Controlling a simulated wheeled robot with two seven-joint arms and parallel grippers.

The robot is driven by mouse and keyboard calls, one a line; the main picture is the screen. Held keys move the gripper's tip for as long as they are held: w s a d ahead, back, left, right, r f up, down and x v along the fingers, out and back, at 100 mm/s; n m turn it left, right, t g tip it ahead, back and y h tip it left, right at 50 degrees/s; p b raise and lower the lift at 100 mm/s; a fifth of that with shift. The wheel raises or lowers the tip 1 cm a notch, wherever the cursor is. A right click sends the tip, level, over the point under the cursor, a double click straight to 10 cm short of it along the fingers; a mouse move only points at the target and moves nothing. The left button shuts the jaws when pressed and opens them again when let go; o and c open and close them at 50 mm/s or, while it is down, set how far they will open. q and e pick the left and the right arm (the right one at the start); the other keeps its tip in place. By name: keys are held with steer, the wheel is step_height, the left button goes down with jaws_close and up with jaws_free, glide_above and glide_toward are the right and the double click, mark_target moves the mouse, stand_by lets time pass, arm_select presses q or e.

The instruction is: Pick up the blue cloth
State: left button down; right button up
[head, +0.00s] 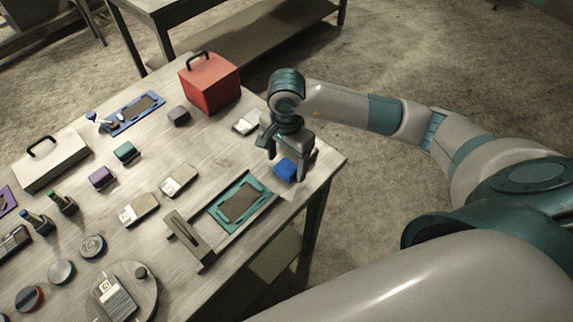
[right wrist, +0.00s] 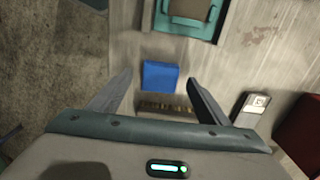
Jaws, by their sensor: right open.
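The blue cloth (head: 285,169) is a small folded block lying on the table near its right edge in the head view. In the right wrist view the blue cloth (right wrist: 160,76) lies just beyond the fingertips, roughly centred between them. My right gripper (head: 287,176) is over the cloth with its fingers apart and nothing between them that I can see held. The open fingers of my right gripper (right wrist: 153,85) show on both sides in the wrist view. My left gripper is not in view.
A teal tray with a dark pad (head: 240,203) lies close to the cloth. A red box (head: 210,84) and a small pale device (head: 246,122) stand farther back. The table (head: 330,160) ends just right of the cloth. Several small blocks and discs fill the left side.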

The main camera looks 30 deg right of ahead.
steer(key=shift+f, duration=0.75)
steer(key=shift+c, duration=0.6)
steer(key=c, duration=1)
steer(key=shift+r, duration=0.1)
